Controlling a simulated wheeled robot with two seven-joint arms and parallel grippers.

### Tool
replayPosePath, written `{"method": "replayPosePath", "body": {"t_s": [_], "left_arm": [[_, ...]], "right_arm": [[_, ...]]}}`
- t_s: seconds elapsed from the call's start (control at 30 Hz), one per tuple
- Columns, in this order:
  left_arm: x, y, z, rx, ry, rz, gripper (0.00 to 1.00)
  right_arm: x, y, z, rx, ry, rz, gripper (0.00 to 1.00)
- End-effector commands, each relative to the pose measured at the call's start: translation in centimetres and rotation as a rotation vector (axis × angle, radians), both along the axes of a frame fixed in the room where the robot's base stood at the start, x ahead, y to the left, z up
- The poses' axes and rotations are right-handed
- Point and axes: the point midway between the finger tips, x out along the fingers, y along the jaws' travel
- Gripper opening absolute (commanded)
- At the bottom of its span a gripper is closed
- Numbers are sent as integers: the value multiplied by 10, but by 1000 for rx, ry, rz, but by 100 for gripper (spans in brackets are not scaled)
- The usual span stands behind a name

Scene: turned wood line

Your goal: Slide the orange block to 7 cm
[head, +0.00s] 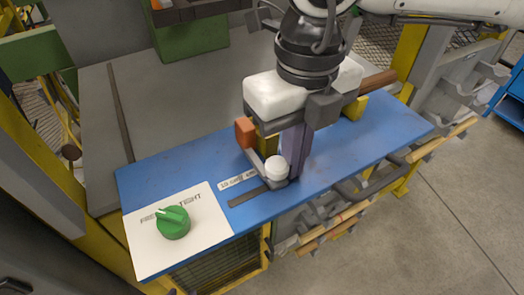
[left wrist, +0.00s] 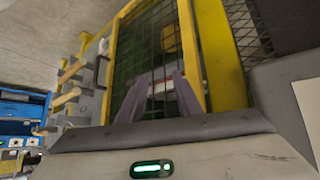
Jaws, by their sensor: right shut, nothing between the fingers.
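The orange block (head: 244,131) stands on the blue bench top (head: 200,160), near its back edge, just left of my right gripper. A grey arm piece runs from near it to a white round knob (head: 277,168) at the front. My right gripper (head: 292,176) points down with its fingers shut and empty, close behind and right of the knob; I cannot tell whether they touch it. A scale label (head: 238,180) lies left of the knob, partly covered and too small to read fully, above a dark strip (head: 248,196). My left gripper (left wrist: 157,95) is open and empty in the left wrist view.
A white panel (head: 150,245) with a green knob (head: 173,223) sits at left; its pointer faces the left-hand word. A yellow block (head: 355,107) and a brown rod (head: 378,81) are right. A yellow-framed cage (left wrist: 190,50) lies beyond my left fingers.

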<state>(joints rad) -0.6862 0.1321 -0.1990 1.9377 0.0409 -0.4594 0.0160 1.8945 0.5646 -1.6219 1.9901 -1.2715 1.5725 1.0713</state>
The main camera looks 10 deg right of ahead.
Motion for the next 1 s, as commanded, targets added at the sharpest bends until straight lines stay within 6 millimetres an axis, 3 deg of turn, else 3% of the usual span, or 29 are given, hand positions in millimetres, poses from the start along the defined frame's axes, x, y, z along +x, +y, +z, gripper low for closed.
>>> {"method": "replayPosePath", "body": {"t_s": [1.0], "left_arm": [[0,0,-5,0,0,0,31]], "right_arm": [[-6,15,0,1,1,2,0]]}}
